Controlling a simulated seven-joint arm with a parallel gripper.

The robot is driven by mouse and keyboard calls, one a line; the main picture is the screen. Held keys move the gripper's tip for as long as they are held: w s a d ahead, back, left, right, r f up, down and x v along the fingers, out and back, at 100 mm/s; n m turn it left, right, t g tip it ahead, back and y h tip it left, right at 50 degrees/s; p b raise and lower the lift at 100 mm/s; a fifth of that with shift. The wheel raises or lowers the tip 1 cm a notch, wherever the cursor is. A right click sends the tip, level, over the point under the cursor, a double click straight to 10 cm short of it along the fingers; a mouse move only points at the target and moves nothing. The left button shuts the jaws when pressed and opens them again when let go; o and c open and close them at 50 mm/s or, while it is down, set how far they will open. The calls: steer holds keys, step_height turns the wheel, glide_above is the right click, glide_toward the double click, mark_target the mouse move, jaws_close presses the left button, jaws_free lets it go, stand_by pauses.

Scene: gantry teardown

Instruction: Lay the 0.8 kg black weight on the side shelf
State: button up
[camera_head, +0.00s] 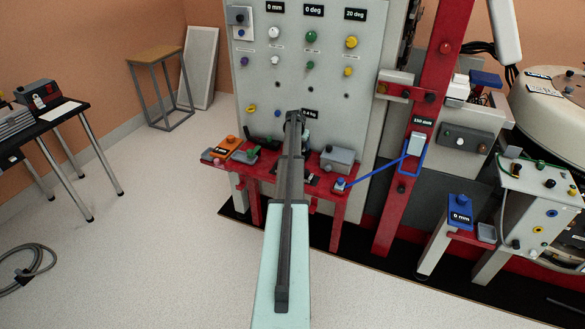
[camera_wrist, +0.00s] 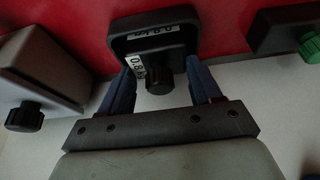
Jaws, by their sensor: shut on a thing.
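The black weight (camera_wrist: 155,45) shows in the wrist view, with white labels, one reading 0.8, and a round black knob facing me. My gripper (camera_wrist: 160,66) has its two dark blue fingers on either side of it, shut on it. Red shelf surface lies behind it; I cannot tell whether the weight touches it. In the head view my arm reaches to the red shelf (camera_head: 272,168) below the grey panel and hides my fingers and most or all of the weight. A smaller red ledge (camera_head: 472,239) stands at the right; I cannot tell which one is the side shelf.
In the wrist view a grey box (camera_wrist: 45,65) with a black knob is left of the weight, and a dark block with a green knob (camera_wrist: 310,46) is right. A blue block (camera_head: 460,209) and a small grey tray (camera_head: 487,233) occupy the right ledge. A red upright (camera_head: 415,150) stands between.

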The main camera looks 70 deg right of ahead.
steer(key=shift+r, duration=2.95)
steer(key=w+a+r+m+g, duration=0.15)
steer(key=w+a+m, duration=0.45)
steer(key=w+a, duration=0.65)
steer(key=shift+g, duration=0.35)
steer(key=shift+s+a+f, duration=0.15)
steer(key=shift+a+f, duration=0.1)
steer(key=shift+f, duration=0.85)
steer(key=shift+s+a+f, duration=0.1)
steer(key=shift+a+f, duration=0.1)
steer(key=shift+f, duration=0.85)
steer(key=shift+f, duration=0.25)
steer(key=shift+f, duration=1.2)
steer(key=shift+f, duration=0.35)
steer(key=o, duration=1.7)
